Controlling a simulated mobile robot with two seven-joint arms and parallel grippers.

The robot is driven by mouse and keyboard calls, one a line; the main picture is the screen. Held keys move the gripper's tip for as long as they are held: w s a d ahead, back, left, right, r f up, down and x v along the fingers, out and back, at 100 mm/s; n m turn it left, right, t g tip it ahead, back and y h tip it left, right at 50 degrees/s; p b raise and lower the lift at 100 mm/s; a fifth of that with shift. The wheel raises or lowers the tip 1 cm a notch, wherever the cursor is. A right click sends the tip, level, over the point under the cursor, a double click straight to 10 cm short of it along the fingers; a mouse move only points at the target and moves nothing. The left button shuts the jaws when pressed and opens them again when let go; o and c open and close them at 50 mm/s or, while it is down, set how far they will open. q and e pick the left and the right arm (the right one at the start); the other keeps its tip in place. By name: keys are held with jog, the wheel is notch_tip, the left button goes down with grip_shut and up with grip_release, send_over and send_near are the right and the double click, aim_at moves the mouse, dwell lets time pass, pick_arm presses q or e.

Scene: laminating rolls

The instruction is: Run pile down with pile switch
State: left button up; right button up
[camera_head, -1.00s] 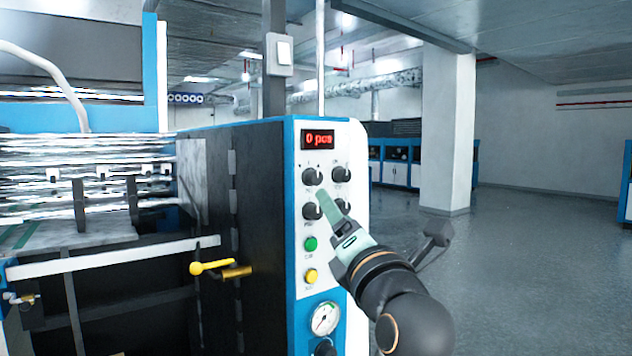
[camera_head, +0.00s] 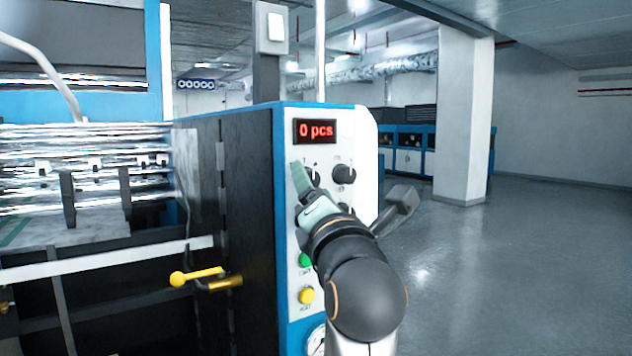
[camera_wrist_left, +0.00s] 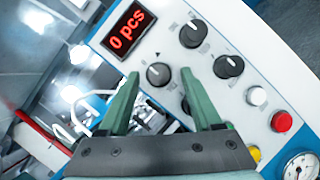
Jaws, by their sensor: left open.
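The control panel (camera_head: 288,120) stands on the machine's end, with a red "0 pcs" display (camera_head: 316,131) above black rotary knobs. The labels are too small to read, so I cannot tell which knob is the pile switch. My left gripper (camera_head: 301,178) is open in front of the panel, beside the upper left knob (camera_head: 313,176). In the left wrist view its fingers are spread, and that knob (camera_wrist_left: 158,73) shows between their tips, with a small dark triangle by it. I cannot tell whether they touch. My arm hides the lower left knob in the head view. My right gripper is not in view.
A green button (camera_head: 305,259) and a yellow button (camera_head: 306,296) sit lower on the panel. White (camera_wrist_left: 257,96) and red (camera_wrist_left: 282,121) buttons show in the wrist view. A yellow lever (camera_head: 195,276) sticks out at the left. Open floor (camera_head: 540,260) lies to the right.

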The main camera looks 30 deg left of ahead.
pick_arm(q)
jog(key=shift+a, duration=0.1)
jog(key=shift+r, duration=0.1)
grip_shut()
dwell(0.5)
